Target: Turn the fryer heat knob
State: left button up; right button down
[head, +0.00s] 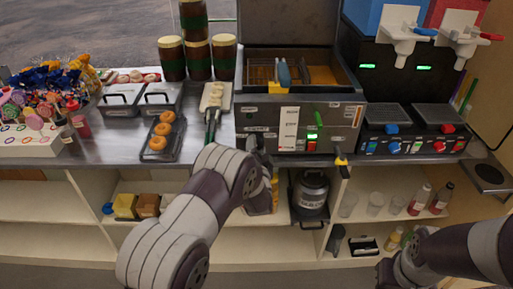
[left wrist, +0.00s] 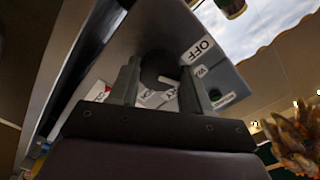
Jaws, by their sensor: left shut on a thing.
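The steel fryer (head: 340,106) stands on the counter, with its front panel facing me. My left gripper (head: 257,146) is at the left part of this panel, and the arm and hand hide the knob in the head view. In the left wrist view, the left gripper (left wrist: 160,74) is shut on the round dark heat knob (left wrist: 157,66), one finger on each side. A white OFF label (left wrist: 199,49) sits beside the knob on the panel, with other white labels partly covered by the fingers. My right arm shows at the lower right of the head view, but its gripper does not show.
Shelves below hold a metal canister (head: 311,192) and bottles (head: 419,199). Free counter is narrow near the front edge.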

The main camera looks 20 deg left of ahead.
pick_arm(q)
jog(key=shift+f+m+p, duration=0.1)
jog(key=shift+m+p, duration=0.45)
jog(key=shift+m, duration=3.65)
jog(key=o, duration=1.1)
jog(key=shift+c, duration=0.2)
jog(key=v, duration=1.2)
jog(key=shift+s, duration=0.4)
jog(key=shift+d, duration=0.15)
